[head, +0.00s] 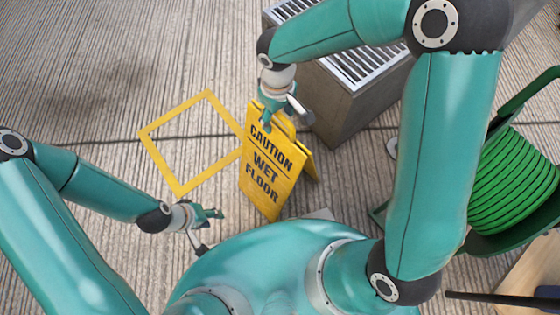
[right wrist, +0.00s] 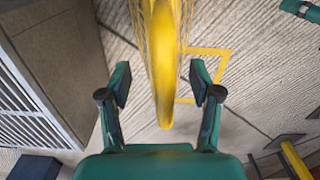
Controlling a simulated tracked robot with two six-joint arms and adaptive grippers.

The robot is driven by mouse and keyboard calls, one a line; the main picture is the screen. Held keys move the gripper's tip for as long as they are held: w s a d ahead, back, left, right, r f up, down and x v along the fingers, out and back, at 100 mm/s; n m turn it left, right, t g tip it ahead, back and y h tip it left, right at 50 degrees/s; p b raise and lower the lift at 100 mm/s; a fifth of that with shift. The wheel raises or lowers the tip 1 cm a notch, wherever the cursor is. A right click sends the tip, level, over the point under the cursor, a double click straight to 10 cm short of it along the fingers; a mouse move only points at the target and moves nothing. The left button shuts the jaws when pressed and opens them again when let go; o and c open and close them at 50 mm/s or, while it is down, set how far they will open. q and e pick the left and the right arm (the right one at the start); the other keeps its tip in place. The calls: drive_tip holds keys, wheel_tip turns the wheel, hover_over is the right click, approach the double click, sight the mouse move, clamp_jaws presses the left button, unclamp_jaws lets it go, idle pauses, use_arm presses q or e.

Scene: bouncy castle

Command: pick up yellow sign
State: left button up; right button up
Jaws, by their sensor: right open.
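The yellow sign (head: 268,172) reads "CAUTION WET FLOOR" and stands upright, folded open, on the ribbed floor in the head view. My right gripper (head: 268,120) is at the top of the sign. In the right wrist view the sign (right wrist: 165,70) runs between the two spread fingers of the right gripper (right wrist: 160,85), with a gap on each side. My left gripper (head: 212,218) is low and to the left of the sign, apart from it, with its fingers spread and nothing between them.
A yellow square outline (head: 163,163) is marked on the floor left of the sign. A grey box with a slatted grille (head: 345,95) stands close behind the sign. A green hose reel (head: 515,180) is at the right. The floor at upper left is clear.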

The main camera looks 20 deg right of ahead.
drive_tip(key=f, duration=0.2)
drive_tip(key=f+b, duration=0.1)
drive_tip(key=shift+s+a+f, duration=0.1)
drive_tip(key=shift+s+f, duration=0.1)
drive_tip(key=shift+f, duration=0.2)
clamp_jaws()
